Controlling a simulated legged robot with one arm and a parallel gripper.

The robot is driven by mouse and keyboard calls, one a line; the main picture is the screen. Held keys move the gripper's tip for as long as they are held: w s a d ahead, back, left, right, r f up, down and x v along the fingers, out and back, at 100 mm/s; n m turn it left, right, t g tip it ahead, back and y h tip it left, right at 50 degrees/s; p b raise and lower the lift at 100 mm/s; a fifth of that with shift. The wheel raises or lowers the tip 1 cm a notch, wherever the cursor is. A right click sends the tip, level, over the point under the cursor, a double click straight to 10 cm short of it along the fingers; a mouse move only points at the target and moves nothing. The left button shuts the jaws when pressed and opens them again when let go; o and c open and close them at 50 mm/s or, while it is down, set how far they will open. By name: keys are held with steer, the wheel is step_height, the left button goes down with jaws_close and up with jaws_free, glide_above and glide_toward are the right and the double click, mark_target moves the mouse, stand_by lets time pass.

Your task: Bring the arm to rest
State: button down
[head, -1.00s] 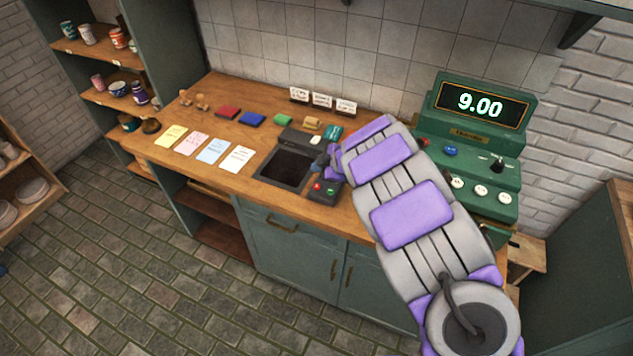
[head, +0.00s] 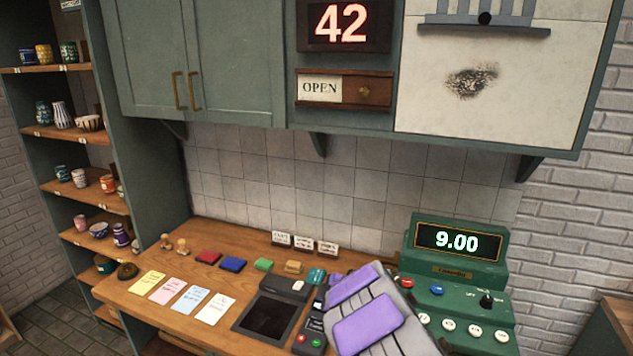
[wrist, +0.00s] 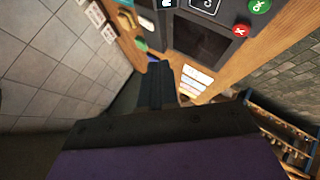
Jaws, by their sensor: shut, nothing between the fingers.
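My gripper (wrist: 157,72) shows in the wrist view as dark fingers closed together, with nothing between them. They point over the counter near the dark recessed tray and the paper notes. In the head view my grey arm with purple pads reaches up from the bottom over the right part of the wooden counter (head: 215,250), beside the card terminal (head: 311,340). The arm largely hides the gripper there.
A green cash register (head: 455,270) reading 9.00 stands close right of my arm. Paper notes (head: 188,299), coloured pads (head: 233,264) and small signs (head: 304,242) lie left of it. Wall cabinets (head: 190,60) hang above. A pottery shelf (head: 85,200) stands at the left.

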steer(key=d+r+m+t+h, duration=0.3)
steer(key=d+r+m+h, duration=0.1)
steer(key=d+r, duration=0.55)
steer(key=s+d+r+m+g+h, duration=0.1)
steer(key=s+d+r+m+h, duration=0.25)
steer(key=s+d, duration=0.3)
steer(key=s+d+r+m+g+h, duration=0.1)
steer(key=s+d+r+m+h, duration=0.3)
steer(key=d, duration=0.4)
steer(key=s+d+f+m+g+y+b, duration=0.1)
steer(key=s+f+m+g, duration=0.15)
steer(key=s, duration=0.75)
steer(key=s+f+m+g, duration=0.1)
steer(key=s+m+g, duration=0.2)
steer(key=s, duration=0.7)
steer(key=s+a+f+g+y, duration=0.2)
steer(key=s+a, duration=0.4)
steer(key=s, duration=0.5)
steer(key=s+a+f+g+y, duration=0.2)
steer(key=s+a, duration=0.4)
steer(key=s, duration=0.5)
steer(key=shift+s+a+g+y+b, duration=0.2)
steer(key=shift+a+g+y+b, duration=0.15)
steer(key=shift+g+y, duration=0.45)
